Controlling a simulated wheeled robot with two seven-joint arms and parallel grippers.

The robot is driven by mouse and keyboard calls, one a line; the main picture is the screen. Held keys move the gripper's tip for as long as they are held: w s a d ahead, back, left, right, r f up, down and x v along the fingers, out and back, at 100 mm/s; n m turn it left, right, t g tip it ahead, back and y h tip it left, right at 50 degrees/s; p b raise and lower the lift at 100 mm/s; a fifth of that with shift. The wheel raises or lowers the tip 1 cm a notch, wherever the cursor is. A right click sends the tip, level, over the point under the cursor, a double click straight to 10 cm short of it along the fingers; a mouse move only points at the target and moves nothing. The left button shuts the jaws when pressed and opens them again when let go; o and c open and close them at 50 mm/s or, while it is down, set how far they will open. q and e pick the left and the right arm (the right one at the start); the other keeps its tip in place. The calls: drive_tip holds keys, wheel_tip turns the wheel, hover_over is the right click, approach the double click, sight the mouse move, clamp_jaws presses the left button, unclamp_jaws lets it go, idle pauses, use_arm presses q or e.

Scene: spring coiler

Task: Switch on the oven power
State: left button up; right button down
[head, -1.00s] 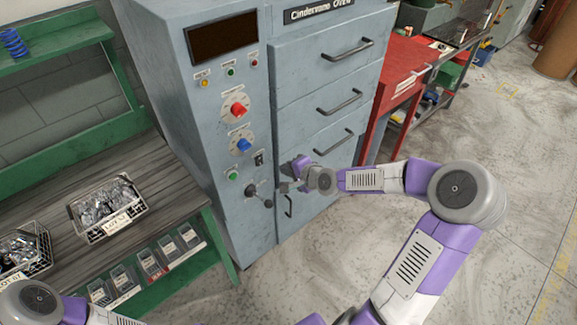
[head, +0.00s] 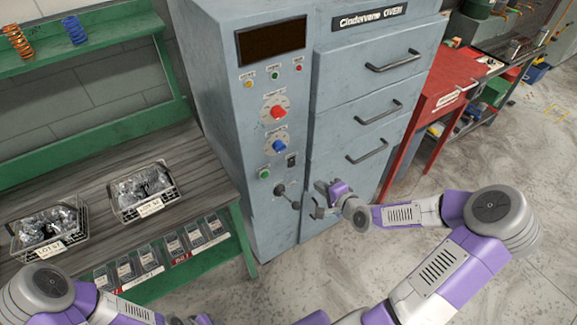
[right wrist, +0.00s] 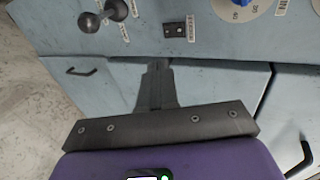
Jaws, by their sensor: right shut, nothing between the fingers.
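The grey-blue oven (head: 222,110) stands upright in the head view, with its control panel on the left part of its front. A small black switch (head: 291,160) sits on the panel below the blue knob (head: 279,146); the switch also shows in the right wrist view (right wrist: 174,30). My right gripper (head: 316,201) is shut and empty, in front of the oven, below and right of the switch. In the right wrist view its fingertips (right wrist: 157,68) point toward the panel, apart from the switch. My left arm shows at the bottom left; its gripper cannot be made out.
A black lever (head: 281,190) and green button (head: 265,173) are close to the switch. Oven drawer handles (head: 367,151) stick out at right. A green workbench (head: 232,205) with wire baskets (head: 178,192) stands at left, a red table (head: 437,92) at right.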

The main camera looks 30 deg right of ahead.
drive_tip(key=shift+s+d, duration=0.1)
drive_tip(key=b, duration=0.5)
approach(293, 166)
drive_tip(key=x, duration=0.6)
drive_tip(key=shift+w, duration=0.2)
